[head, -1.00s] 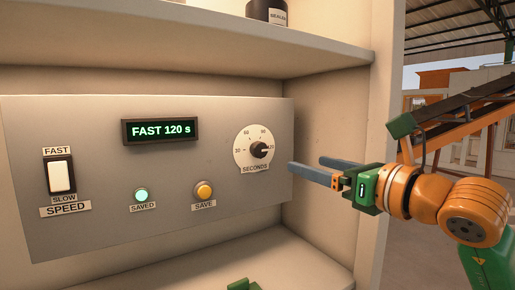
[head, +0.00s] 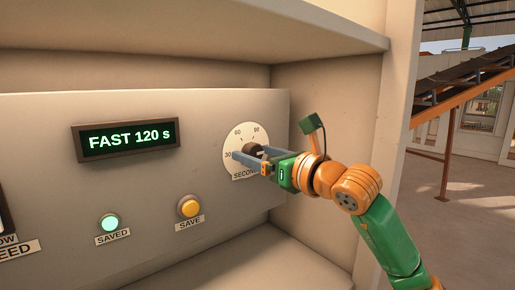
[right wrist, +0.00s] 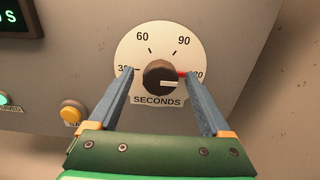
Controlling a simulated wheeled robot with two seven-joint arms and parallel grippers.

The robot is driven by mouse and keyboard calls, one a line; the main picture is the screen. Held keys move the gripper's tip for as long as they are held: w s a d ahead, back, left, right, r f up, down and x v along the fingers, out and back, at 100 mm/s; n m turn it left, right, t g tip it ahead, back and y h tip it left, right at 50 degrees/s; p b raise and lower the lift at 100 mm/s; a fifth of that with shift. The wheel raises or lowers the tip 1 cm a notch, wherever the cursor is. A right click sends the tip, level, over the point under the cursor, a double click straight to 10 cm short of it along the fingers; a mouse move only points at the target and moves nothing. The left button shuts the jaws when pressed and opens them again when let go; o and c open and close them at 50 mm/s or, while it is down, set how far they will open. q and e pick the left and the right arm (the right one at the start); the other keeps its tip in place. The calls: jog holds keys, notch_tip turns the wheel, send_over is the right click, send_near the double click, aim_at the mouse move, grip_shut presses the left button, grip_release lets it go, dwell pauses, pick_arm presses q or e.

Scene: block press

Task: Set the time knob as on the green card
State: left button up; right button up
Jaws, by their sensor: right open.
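The time knob (head: 254,149) is a dark round knob on a white dial (head: 240,135) marked SECONDS. In the right wrist view the knob (right wrist: 159,76) has a white line toward its right side, the 120 side, where a red mark lies on the dial (right wrist: 148,38). My right gripper (head: 251,155) is open, its blue-grey fingers around the dial's lower half. In the right wrist view its fingers (right wrist: 157,73) stand left and right of the knob, apart from it. The display (head: 126,139) reads FAST 120 s. The green card and my left gripper are not in view.
A lit green SAVED lamp (head: 109,223) and a yellow SAVE button (head: 188,206) sit below the display. The speed switch is cut off at the left edge. A shelf (head: 180,35) overhangs the panel, and the cabinet's side wall (head: 325,100) stands close right of the dial.

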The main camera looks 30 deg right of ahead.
jog(key=shift+s, duration=0.15)
grip_shut()
jog(key=shift+n, duration=0.4)
jog(key=n, duration=0.5)
jog(key=shift+r+n, duration=0.1)
jog(key=shift+n, duration=0.2)
jog(key=n, duration=0.5)
jog(key=shift+n, duration=0.4)
grip_release()
